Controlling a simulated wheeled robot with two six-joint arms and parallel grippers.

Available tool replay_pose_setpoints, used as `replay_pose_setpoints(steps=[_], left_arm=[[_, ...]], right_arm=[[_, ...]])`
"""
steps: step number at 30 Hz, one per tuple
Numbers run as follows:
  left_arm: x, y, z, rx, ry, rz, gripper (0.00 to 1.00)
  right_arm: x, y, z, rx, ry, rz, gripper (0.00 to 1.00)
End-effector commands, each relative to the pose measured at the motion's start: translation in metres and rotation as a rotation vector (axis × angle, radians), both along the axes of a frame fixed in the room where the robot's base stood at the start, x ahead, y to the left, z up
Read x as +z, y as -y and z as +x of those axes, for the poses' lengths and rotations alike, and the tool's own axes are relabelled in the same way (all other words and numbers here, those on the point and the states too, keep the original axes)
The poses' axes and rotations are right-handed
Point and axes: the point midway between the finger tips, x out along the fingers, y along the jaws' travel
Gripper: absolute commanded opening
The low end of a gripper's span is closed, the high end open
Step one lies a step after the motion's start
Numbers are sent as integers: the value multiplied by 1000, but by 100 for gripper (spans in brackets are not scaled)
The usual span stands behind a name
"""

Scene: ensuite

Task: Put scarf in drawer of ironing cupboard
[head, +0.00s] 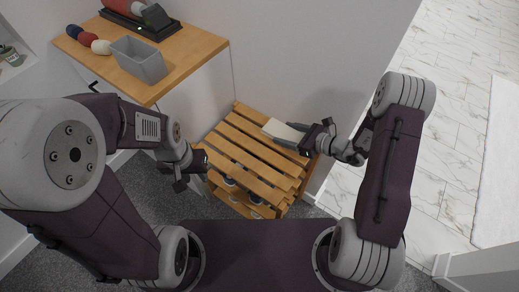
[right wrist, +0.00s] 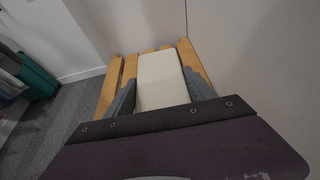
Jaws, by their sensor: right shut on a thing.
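My right gripper (head: 309,142) is shut on a cream, flat, folded-looking thing (head: 283,131), which may be the scarf. It lies over the slatted wooden rack, and I cannot tell whether it touches the slats. In the right wrist view the cream thing (right wrist: 160,80) sits between the two grey fingers. My left gripper (head: 192,172) is empty, with its fingers apart, left of the rack and in front of the cupboard. The white cupboard (head: 192,107) has a wooden top and a dark handle (head: 94,87) on its front. Its drawer front is mostly hidden by my left arm and looks shut.
The slatted rack (head: 245,150) stands against the wall, with shoes (head: 230,181) on its lower level. On the cupboard top are a grey bin (head: 139,61), several rolled items (head: 88,39) and a dark tray (head: 140,22). A marble-tiled floor (head: 455,120) lies to the right.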

Motion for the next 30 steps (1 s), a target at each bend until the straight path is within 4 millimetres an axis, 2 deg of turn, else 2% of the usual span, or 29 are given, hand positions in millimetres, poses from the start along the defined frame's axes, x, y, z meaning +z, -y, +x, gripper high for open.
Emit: replay_pose_setpoints(steps=[1, 3, 6, 9, 12, 17, 22, 24, 30], left_arm=[[-9, 0, 0, 0, 0, 0, 36], [-14, 0, 0, 0, 0, 0, 36], [-20, 0, 0, 0, 0, 0, 36], [-23, 0, 0, 0, -1, 0, 36], [-23, 0, 0, 0, -1, 0, 36], [-25, 0, 0, 0, -1, 0, 36], [-39, 0, 0, 0, -1, 0, 36], [-41, 0, 0, 0, -1, 0, 36], [-38, 0, 0, 0, -1, 0, 36]], right_arm=[[-14, -17, -2, 9, -4, 1, 20], [-26, -36, 0, 9, -4, 1, 20], [-40, -60, 1, 8, -2, -1, 20], [-48, -75, 3, 5, -1, -1, 20], [-51, -82, 4, 2, 0, -1, 20], [-55, -83, 5, 0, -1, -1, 20], [-86, -82, 4, 0, -3, -2, 20], [-93, -82, 5, 0, -1, -1, 20], [-91, -82, 5, 0, 0, -1, 20]])
